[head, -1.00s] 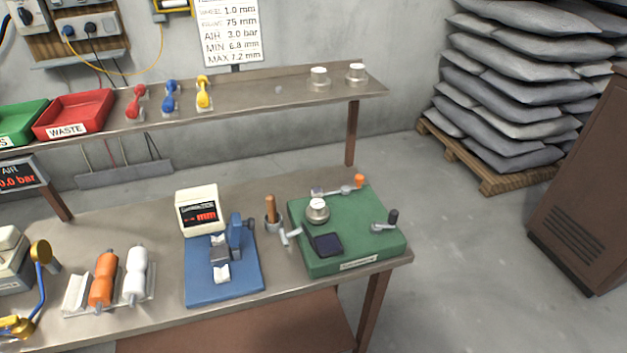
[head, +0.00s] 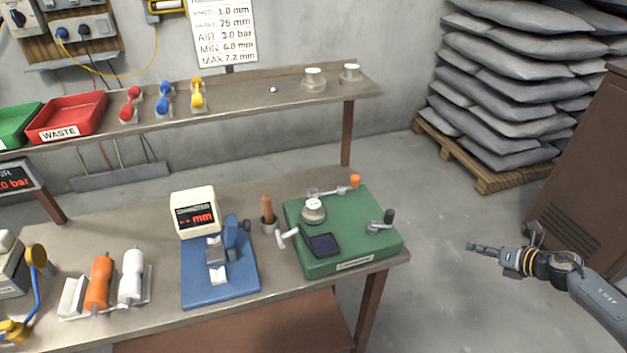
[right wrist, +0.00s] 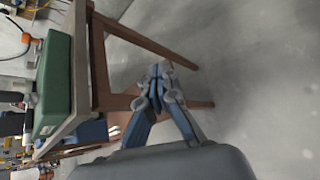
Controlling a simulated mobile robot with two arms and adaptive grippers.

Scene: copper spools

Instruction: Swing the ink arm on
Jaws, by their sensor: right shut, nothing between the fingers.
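A green machine base (head: 350,263) stands at the right end of the bench. On it are a thin arm with an orange knob (head: 355,181) along its back edge, a white-topped round cup (head: 313,210), a dark square pad (head: 325,244) and a short lever with a black knob (head: 389,216) at the right. None carries a readable ink arm label. My right gripper (head: 472,247) is shut and empty in the air, right of the bench and apart from the machine. It also shows shut in the right wrist view (right wrist: 163,72), with the green base (right wrist: 54,85) at the left. My left gripper is out of view.
A blue gauge stand (head: 222,287) with a display sits left of the green base, beside a wooden-handled tool (head: 267,212) in a holder. A shelf (head: 240,99) runs above the bench. Stacked sacks (head: 510,90) and a brown cabinet (head: 590,190) stand right. Open floor surrounds my right gripper.

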